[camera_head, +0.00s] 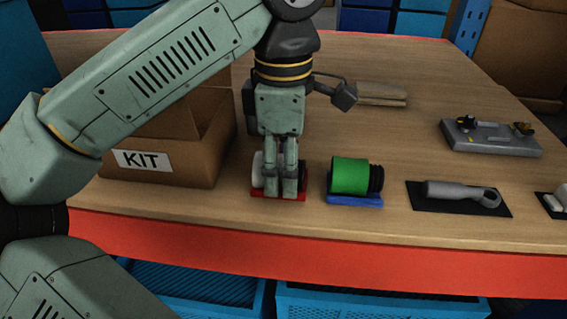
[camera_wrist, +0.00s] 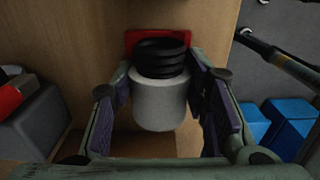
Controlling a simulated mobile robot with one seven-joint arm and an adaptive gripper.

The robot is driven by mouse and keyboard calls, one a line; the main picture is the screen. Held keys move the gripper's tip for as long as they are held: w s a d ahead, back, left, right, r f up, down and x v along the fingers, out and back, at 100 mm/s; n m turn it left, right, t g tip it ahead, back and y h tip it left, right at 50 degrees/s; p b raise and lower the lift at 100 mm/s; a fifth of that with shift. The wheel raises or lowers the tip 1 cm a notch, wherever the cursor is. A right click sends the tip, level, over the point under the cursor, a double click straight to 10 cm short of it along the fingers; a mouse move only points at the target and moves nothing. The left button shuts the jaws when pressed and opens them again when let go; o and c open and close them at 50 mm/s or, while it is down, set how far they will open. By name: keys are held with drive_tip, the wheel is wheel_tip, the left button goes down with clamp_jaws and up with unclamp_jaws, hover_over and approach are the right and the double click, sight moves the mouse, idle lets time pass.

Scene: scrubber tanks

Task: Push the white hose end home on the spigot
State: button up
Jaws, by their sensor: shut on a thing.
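The white hose end (camera_wrist: 158,103) is a white cylinder with a black ribbed part (camera_wrist: 162,55) at its far end in the wrist view. It sits at a red base (camera_head: 262,195) near the table's front edge, and my fingers mostly hide it in the head view, where a white edge (camera_head: 258,168) shows. My gripper (camera_head: 281,190) points down over the red base. In the wrist view its fingers (camera_wrist: 163,78) stand on both sides of the white piece, shut on it. I cannot make out a spigot for certain.
A green cylinder (camera_head: 350,175) with a black ribbed end stands close by on a blue base (camera_head: 355,201). A KIT box (camera_head: 190,170) is close on the left. A grey tool (camera_head: 455,191) lies on a black mat, with a grey fixture (camera_head: 492,139) behind.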

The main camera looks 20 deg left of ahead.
drive_tip(key=shift+f, duration=0.2)
drive_tip(key=shift+c, duration=1.3)
drive_tip(key=shift+r, duration=0.1)
drive_tip(key=shift+w+a+r+p, duration=0.1)
drive_tip(key=shift+w+r+p, duration=0.05)
drive_tip(key=shift+r+p, duration=2.5)
drive_tip(key=shift+r, duration=0.4)
drive_tip(key=shift+f, duration=0.15)
